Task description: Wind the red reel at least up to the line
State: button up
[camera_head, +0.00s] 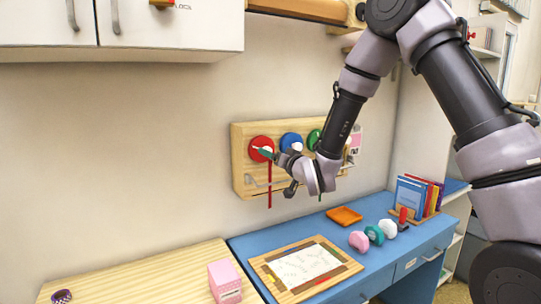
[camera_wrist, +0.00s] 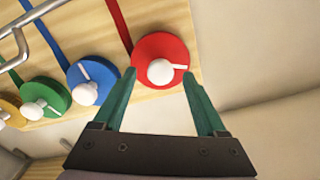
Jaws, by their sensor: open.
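The red reel (camera_head: 259,143) is at the left end of a wooden board (camera_head: 240,179) on the wall. In the wrist view the red reel (camera_wrist: 172,43) shows a white knob (camera_wrist: 160,71) and a white mark. A red ribbon (camera_head: 269,188) hangs from it below the board's lower edge; the ribbon also shows in the wrist view (camera_wrist: 120,26). My gripper (camera_head: 270,154) is at the red reel. In the wrist view its green fingers (camera_wrist: 158,75) are open, one tip on each side of the knob. I cannot tell whether they touch it. I cannot make out a line.
A blue reel (camera_head: 290,140) and a green reel (camera_head: 313,139) sit to the right. A metal rail (camera_head: 262,184) crosses low on the board.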

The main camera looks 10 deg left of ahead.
jog(key=shift+w+a, duration=0.45)
jog(key=shift+w, duration=0.1)
grip_shut()
jog(key=shift+n, duration=0.3)
